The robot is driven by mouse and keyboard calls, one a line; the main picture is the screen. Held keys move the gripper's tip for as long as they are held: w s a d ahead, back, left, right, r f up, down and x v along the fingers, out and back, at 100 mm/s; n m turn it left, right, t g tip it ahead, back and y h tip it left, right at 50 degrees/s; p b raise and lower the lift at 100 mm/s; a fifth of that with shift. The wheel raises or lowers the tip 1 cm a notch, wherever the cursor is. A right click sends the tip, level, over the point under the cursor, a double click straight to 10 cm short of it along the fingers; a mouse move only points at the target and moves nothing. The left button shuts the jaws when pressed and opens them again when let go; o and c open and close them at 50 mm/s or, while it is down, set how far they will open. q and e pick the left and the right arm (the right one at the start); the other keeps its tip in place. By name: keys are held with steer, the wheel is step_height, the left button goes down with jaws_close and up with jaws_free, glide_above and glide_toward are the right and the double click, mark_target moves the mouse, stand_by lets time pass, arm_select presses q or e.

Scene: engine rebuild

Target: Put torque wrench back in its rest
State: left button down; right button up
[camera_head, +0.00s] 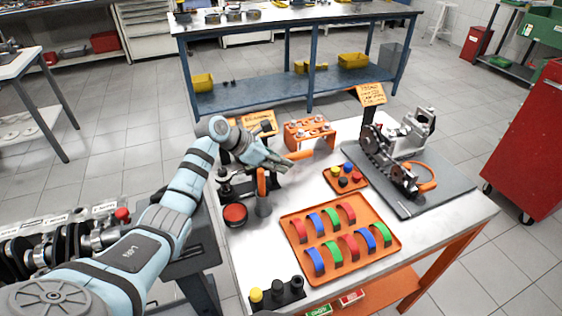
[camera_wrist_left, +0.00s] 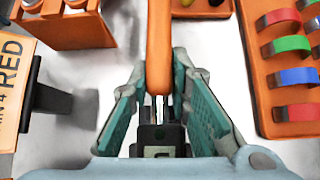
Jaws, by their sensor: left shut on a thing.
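My left gripper (camera_head: 284,165) is over the left part of the white table, with its fingers closed around an orange handle (camera_head: 299,155). I take this handle to be the torque wrench's. In the left wrist view the orange handle (camera_wrist_left: 159,45) runs up and out of the picture from between the teal fingers (camera_wrist_left: 160,100). The far part of the wrench is not visible there. A black stand (camera_head: 226,186) is to the left of the gripper, partly hidden by the arm; I cannot tell whether it is the rest. My right gripper is not in view.
An upright orange handle (camera_head: 261,181) stands in a grey cup near a red-topped round object (camera_head: 235,214). An orange tray (camera_head: 288,262) with coloured bearing shells, a small orange tray (camera_head: 333,183), an orange rack (camera_head: 292,141) and an engine mat (camera_head: 444,196) occupy the table.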

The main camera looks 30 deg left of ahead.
arm_select(q)
steer(key=shift+f+b, duration=0.35)
steer(key=shift+f, duration=0.1)
steer(key=c, duration=1.7)
jaws_free()
steer(key=shift+r, duration=0.15)
steer(key=shift+r+p, duration=1.1)
steer(key=shift+r, duration=0.15)
steer(key=shift+r, duration=0.15)
steer(key=o, duration=0.5)
